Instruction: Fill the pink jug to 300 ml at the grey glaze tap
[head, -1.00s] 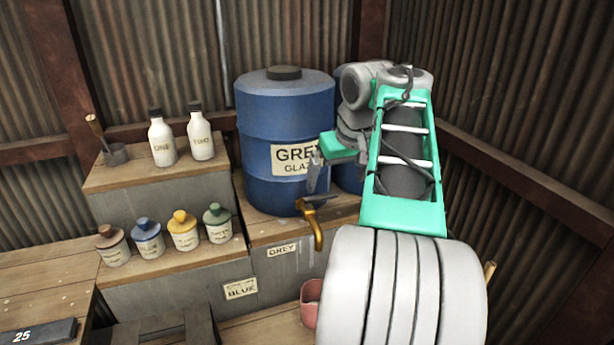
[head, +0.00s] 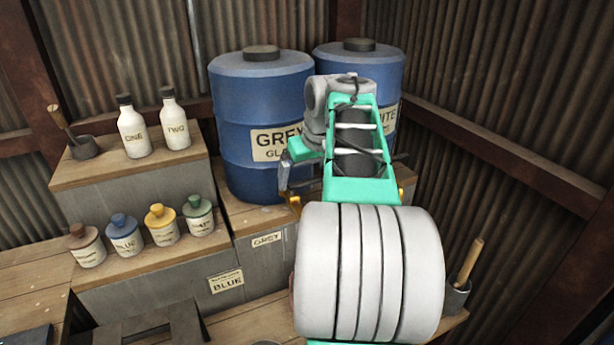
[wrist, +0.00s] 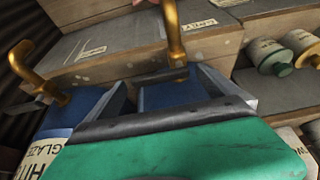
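The grey glaze barrel (head: 232,110) is blue with a GREY GLAZE label and stands on a wooden step. Its brass tap (wrist: 174,35) shows in the wrist view; in the head view my arm hides most of it. My gripper (head: 288,180) is at the barrel's front by this tap. In the wrist view my gripper (wrist: 163,80) has its fingers apart, with the tap's base appearing between or just beyond them; contact cannot be told. The pink jug is hidden behind my arm in the head view. A small pink patch at the wrist view's top edge may be it.
A second blue barrel (head: 385,70) with its own brass tap (wrist: 35,68) stands to the right. Several small lidded jars (head: 161,225) and two white bottles (head: 133,128) stand on steps at left. A grey pot with a wooden handle (head: 458,295) is at right.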

